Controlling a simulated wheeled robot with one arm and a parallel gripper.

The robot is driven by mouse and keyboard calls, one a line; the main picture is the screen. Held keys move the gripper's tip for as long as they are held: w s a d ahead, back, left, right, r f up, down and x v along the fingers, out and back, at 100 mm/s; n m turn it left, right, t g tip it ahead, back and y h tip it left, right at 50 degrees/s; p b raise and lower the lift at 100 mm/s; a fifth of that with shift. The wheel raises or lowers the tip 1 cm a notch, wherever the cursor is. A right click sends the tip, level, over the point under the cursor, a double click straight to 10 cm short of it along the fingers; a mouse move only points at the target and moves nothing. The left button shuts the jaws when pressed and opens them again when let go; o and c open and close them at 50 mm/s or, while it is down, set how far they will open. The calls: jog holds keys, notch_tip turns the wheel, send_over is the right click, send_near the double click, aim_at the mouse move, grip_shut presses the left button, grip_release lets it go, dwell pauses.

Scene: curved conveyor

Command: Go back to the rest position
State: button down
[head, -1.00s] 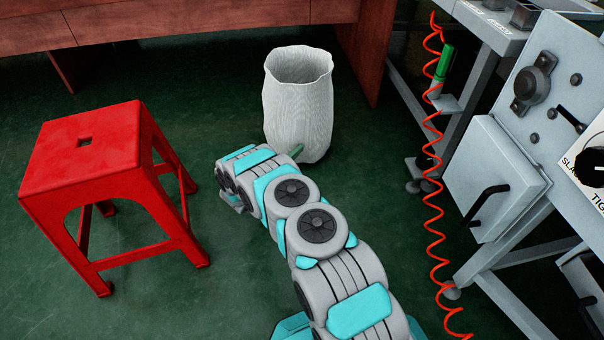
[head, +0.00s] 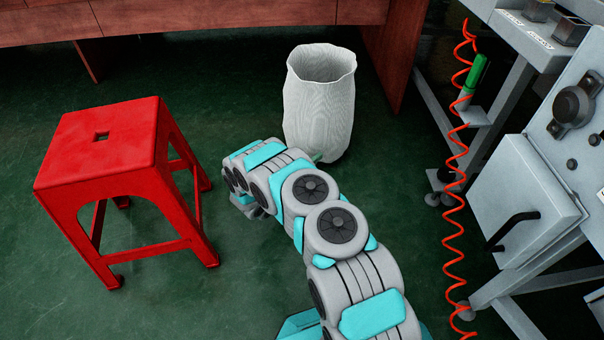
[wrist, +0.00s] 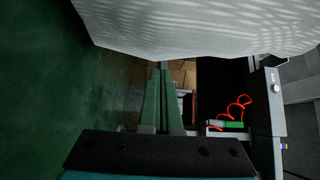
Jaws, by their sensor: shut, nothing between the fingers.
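My gripper shows in the wrist view as two narrow green fingers (wrist: 161,74) lying side by side, shut with nothing between them. In the head view my arm reaches forward over the floor and bends near its far end. A green fingertip pokes out beside the lower front of the white ribbed bin (head: 318,105); the rest of the gripper is hidden by my arm. The same bin fills the top of the wrist view (wrist: 200,25), close beyond the fingertips. I cannot tell whether the fingers touch it.
A red stool (head: 105,150) stands left of my arm. A reddish wooden desk (head: 210,18) runs along the back. A grey machine (head: 525,200) with a handle stands at the right, with a red coiled hose (head: 455,200) hanging in front. Green floor is clear between stool and arm.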

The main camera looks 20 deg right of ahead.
jog(key=v, duration=0.9)
jog(key=shift+a+p, duration=0.35)
jog(key=shift+p, duration=0.1)
jog(key=s+d+r+m+g+h+p, duration=0.1)
jog(key=s+d+r+m+g, duration=0.3)
jog(key=r, duration=0.5)
jog(key=s+d+r+m+g+h+p, duration=0.1)
jog(key=d+r+m+g, duration=0.25)
jog(key=r+m, duration=0.35)
jog(key=s+d+r+m+g+y+p, duration=0.2)
jog(key=s+r+m+g+y, duration=0.1)
jog(key=s+r+m, duration=0.6)
jog(key=s+d+r+m+g+y+p, duration=0.2)
jog(key=s+r+m+g+y, duration=0.15)
jog(key=s+r+m, duration=0.55)
jog(key=s+a+r+m+t+y+p, duration=0.1)
jog(key=s+a+r+m+y, duration=0.2)
jog(key=s+a, duration=0.3)
jog(key=s+a+r+m+t+y+p, duration=0.1)
jog(key=s+a+r+m+y+p, duration=0.1)
jog(key=s, duration=0.7)
jog(key=s+a+r+m+t+y+p, duration=0.1)
jog(key=s+a+r+m+y, duration=0.4)
jog(key=a, duration=0.6)
jog(key=s+m+y+p, duration=0.1)
jog(key=s+m, duration=0.1)
jog(key=m, duration=0.1)
jog(key=shift+s, duration=0.4)
